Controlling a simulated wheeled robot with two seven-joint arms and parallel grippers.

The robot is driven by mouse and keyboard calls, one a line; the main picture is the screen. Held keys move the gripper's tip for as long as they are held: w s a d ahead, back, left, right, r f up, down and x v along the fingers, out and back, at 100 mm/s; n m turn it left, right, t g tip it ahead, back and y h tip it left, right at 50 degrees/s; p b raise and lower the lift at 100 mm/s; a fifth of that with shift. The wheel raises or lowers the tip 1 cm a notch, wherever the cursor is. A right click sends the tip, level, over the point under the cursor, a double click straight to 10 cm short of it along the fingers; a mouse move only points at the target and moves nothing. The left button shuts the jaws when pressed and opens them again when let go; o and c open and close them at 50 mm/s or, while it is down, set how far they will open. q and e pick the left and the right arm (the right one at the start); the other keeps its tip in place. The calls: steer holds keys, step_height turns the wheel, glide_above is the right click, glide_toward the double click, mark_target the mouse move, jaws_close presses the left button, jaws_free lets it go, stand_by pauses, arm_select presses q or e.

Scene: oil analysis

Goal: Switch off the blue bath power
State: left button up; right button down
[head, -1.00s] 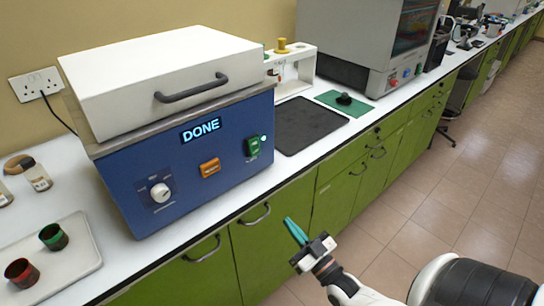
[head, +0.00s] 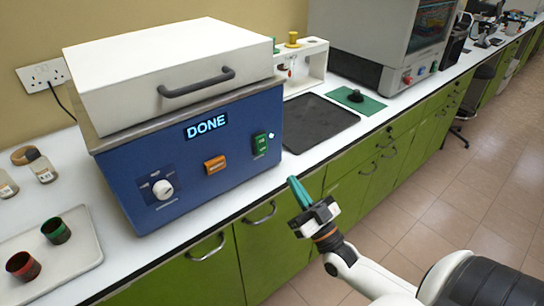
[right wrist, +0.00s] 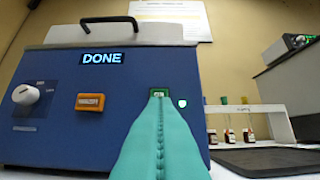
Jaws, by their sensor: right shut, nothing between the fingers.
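The blue bath (head: 190,150) stands on the white bench with its white lid down, and its display (head: 206,126) reads DONE. A green switch (head: 261,144) is at the right of its front panel, beside a small lit green light (head: 271,135). An orange button (head: 215,165) and a white knob (head: 162,189) are further left on the panel. My right gripper (head: 294,184), with teal fingers, is shut and empty in front of the bench edge, below and right of the switch. In the right wrist view the fingertips (right wrist: 160,100) point at the switch (right wrist: 158,92) and partly cover it; contact is not visible.
A dark mat (head: 322,125) and a white rack (head: 304,62) with small bottles are right of the bath. A tray (head: 82,262) with a red and a green cup is at left. A grey machine (head: 360,45) stands further back.

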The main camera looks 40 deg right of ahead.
mark_target(263, 147)
steer(key=shift+w+a+r+p, duration=0.1)
steer(key=shift+w+r+p, duration=0.25)
steer(key=shift+w, duration=1.1)
steer(key=shift+w+a+r+p, duration=0.15)
steer(key=shift+w+r, duration=0.35)
steer(key=shift+w, duration=1)
steer(key=shift+w+a+r+p, duration=0.15)
steer(key=shift+w+r, duration=0.25)
steer(key=shift+w, duration=1.05)
steer(key=f+b, duration=0.1)
steer(key=b, duration=0.2)
steer(key=shift+w+t, duration=0.35)
steer(key=shift+t, duration=0.05)
steer(key=shift+w+r, duration=0.1)
steer(key=shift+r, duration=0.2)
